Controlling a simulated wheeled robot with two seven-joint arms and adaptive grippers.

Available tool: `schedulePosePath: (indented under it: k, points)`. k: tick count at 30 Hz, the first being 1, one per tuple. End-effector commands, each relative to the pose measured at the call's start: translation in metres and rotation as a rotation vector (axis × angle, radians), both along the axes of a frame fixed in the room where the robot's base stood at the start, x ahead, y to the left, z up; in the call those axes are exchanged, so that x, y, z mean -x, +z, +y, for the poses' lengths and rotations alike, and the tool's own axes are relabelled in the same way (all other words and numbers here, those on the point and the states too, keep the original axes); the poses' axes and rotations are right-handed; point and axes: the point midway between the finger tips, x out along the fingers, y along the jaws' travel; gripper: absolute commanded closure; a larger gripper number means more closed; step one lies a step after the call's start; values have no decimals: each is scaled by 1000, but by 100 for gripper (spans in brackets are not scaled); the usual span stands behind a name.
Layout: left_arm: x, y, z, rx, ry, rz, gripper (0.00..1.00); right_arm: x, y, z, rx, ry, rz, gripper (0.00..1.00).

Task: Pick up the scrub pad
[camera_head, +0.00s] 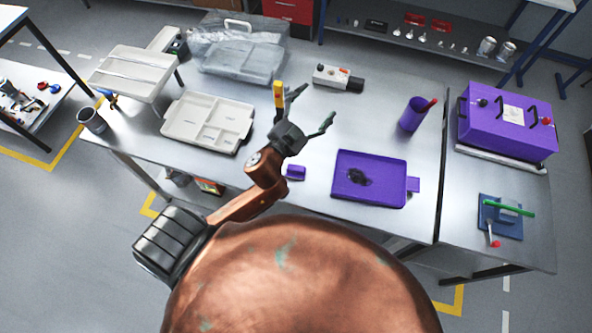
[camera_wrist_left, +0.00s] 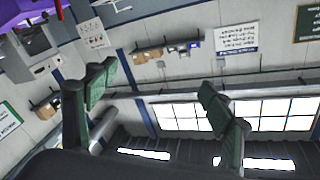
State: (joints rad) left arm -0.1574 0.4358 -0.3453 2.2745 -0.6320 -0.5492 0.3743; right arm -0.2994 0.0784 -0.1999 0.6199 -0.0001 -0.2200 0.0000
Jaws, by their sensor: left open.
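A small purple block (camera_head: 295,172), which looks like the scrub pad, lies on the grey metal table (camera_head: 310,220), left of a purple tray (camera_head: 345,192). A dark patch (camera_head: 358,177) marks the tray's floor. My left gripper (camera_head: 318,107) is open and empty above the table, with its fingers spread and pointing up and right in the head view, beyond the block. In the left wrist view the open fingers (camera_wrist_left: 160,100) show against the far wall and windows, with no pad between them. My right gripper is not in view.
A yellow upright object (camera_head: 279,95) shows close beside my left gripper. A beige divided tray (camera_head: 208,122) is on the left, a clear bin (camera_head: 240,60) behind it. A purple cup (camera_head: 413,113) and purple case (camera_head: 507,125) stand right. The table's middle is mostly clear.

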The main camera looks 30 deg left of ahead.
Motion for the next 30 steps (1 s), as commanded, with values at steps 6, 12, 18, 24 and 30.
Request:
schedulePosePath:
  k: [6,12,18,24,30]
  points:
    - [29,84,-178,-329,-583,-411,25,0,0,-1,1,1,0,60]
    - [102,3,-271,-753,-1159,-453,25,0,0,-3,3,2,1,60]
    - [124,-140,-208,-1260,-1581,-94,25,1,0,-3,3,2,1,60]
    - [101,-201,-69,-1622,-1673,432,25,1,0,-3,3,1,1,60]
    - [90,-205,2,-1745,-1636,711,25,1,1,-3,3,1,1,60]
